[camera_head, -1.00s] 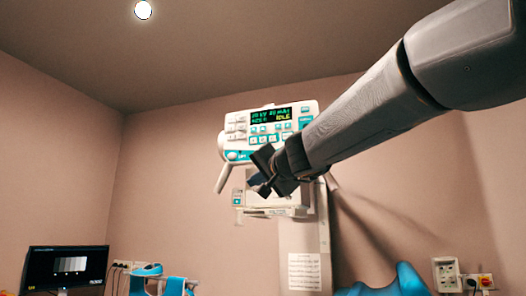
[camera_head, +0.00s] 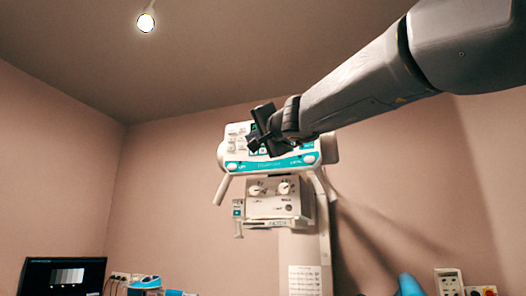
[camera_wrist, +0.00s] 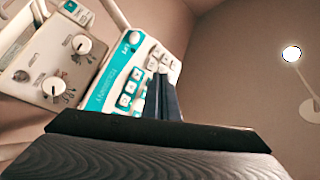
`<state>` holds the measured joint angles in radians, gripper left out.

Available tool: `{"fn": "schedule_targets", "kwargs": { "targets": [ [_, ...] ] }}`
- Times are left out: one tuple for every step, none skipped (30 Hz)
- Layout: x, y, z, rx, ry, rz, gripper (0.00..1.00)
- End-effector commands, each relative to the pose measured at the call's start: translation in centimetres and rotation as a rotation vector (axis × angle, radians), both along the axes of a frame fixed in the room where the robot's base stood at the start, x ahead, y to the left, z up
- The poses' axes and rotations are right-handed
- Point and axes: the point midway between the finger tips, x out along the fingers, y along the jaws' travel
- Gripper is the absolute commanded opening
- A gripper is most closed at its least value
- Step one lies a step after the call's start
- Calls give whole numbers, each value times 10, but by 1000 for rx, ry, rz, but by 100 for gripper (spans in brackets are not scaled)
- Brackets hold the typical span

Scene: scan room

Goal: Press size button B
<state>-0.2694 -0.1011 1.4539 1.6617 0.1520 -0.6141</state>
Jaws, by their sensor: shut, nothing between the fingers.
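The white and teal control panel (camera_head: 240,163) of the scan machine stands at the middle of the head view. My gripper (camera_head: 252,142) is in front of its upper middle and hides the display and many buttons. In the wrist view the panel (camera_wrist: 112,75) appears tilted, with several white and teal keys beside my gripper (camera_wrist: 163,85). The fingers are shut together and empty, pointing at the panel's key area. I cannot tell whether the fingertips touch a key. The label of size button B cannot be read in either view.
Below the panel is a white box with two knobs (camera_head: 270,188), and handles hang on both sides. A monitor (camera_head: 62,275) stands at the lower left. Wall sockets (camera_head: 449,281) are at the lower right. A lamp (camera_head: 146,22) hangs from the ceiling.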

Motion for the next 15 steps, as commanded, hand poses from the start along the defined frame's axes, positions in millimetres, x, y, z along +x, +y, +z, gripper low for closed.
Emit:
{"fn": "schedule_targets", "kwargs": {
  "targets": [
    [6, -2, 0, 0, 2, -1, 0],
    [9, -3, 0, 0, 2, -1, 0],
    [14, -5, 0, 0, 2, -1, 0],
    [18, -7, 0, 0, 3, -1, 0],
    [22, -8, 0, 1, 4, -2, 0],
    [27, -10, 0, 0, 2, -2, 0],
    [30, -12, 1, 1, 2, -2, 0],
    [35, -13, 0, 0, 3, -1, 0],
    [40, -15, 0, -1, 3, -2, 0],
    [43, -16, 1, 1, 3, -2, 0],
    [46, -17, 1, 0, 3, -1, 0],
    [51, -19, 1, 0, 2, -1, 0],
    [54, -20, 0, 0, 1, -1, 0],
    [57, -21, 0, -1, 0, -1, 0],
    [61, -22, 0, 0, 0, -1, 0]
  ]
}}
